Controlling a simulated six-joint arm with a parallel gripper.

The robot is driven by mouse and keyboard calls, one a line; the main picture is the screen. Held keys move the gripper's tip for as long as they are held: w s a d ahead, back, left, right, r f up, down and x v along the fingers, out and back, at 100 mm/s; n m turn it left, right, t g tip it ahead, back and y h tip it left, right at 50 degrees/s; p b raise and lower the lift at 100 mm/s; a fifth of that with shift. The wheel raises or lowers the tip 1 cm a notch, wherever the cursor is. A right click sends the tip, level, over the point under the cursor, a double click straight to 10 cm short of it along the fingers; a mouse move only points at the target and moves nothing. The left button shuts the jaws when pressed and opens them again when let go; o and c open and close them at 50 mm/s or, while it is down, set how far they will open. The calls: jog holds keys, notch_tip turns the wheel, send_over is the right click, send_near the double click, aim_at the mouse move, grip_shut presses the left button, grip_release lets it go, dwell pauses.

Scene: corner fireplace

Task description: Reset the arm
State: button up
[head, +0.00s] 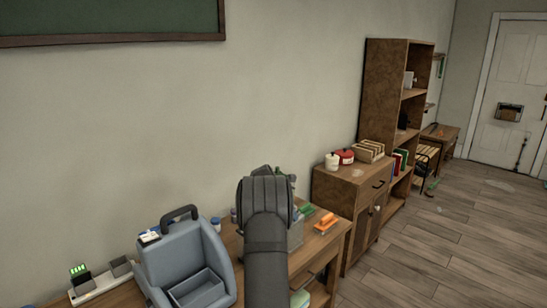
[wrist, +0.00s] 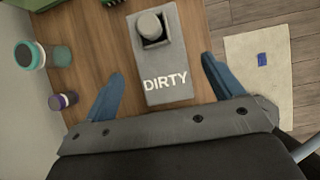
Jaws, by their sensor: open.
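My gripper (wrist: 162,85) is open, with its two blue fingers spread apart and nothing between them that I can see held. In the wrist view it points down over a wooden tabletop (wrist: 95,30). A grey box marked DIRTY (wrist: 150,65) lies below, between the fingers in the picture. A round grey object (wrist: 150,24) sits in the opening of the box. In the head view my dark arm rises at the bottom centre, and the fingers are hidden.
A teal-lidded jar (wrist: 29,55) and a purple-topped jar (wrist: 62,101) stand left of the fingers. In the head view, a grey-blue caddy (head: 180,255) stands left of my arm. An orange object (head: 326,222) lies to its right.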

jog(key=x, duration=0.5)
jog(key=shift+w+d, duration=0.4)
jog(key=shift+d, duration=0.05)
jog(key=shift+r, duration=0.55)
